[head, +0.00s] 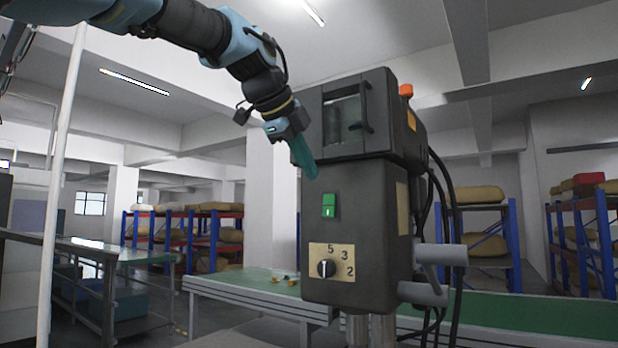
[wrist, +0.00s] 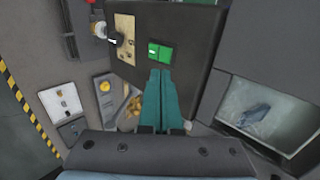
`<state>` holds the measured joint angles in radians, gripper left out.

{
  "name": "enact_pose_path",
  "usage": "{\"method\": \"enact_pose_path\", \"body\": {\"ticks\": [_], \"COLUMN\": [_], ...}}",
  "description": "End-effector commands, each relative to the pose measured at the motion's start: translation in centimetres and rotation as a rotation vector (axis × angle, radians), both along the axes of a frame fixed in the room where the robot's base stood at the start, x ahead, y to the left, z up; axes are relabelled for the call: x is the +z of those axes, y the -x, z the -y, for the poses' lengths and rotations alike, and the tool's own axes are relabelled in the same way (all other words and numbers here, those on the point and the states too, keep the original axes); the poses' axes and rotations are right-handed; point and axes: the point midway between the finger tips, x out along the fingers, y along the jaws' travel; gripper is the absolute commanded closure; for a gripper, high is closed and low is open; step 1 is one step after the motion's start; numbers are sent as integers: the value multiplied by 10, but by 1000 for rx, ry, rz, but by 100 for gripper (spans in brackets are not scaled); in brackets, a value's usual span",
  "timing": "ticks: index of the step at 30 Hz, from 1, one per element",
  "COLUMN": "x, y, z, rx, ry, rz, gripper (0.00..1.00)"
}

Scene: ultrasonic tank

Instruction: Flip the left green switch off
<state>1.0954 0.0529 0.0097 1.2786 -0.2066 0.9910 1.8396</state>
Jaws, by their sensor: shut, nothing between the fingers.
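One green rocker switch (head: 328,205) sits on the front of a dark grey machine (head: 350,225), above a dial. A white mark shows on its lower half. In the wrist view the switch (wrist: 160,53) lies just beyond my fingertips. I see no second green switch. My gripper (head: 311,169) has teal fingers and is shut and empty, above and slightly left of the switch in the head view. In the wrist view its fingers (wrist: 160,73) lie side by side, pointing at the switch. Whether they touch the panel I cannot tell.
A black dial (head: 326,268) on a numbered beige plate is below the switch. A windowed hood with a handle (head: 366,110) is above. Cables (head: 436,200) run down the machine's right side. A green-topped table (head: 255,288) stands behind; loaded blue racks (head: 480,230) stand farther back.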

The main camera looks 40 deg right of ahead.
Motion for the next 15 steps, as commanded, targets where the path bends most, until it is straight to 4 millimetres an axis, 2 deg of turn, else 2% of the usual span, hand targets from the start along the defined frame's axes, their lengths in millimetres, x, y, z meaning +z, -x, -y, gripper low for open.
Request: {"method": "enact_pose_path", "body": {"ticks": [9,15], "x": [41,58], "y": [6,10], "z": [-30,-42], "rx": [4,3], "ry": [5,4], "rz": [3,2], "gripper": [100,100]}}
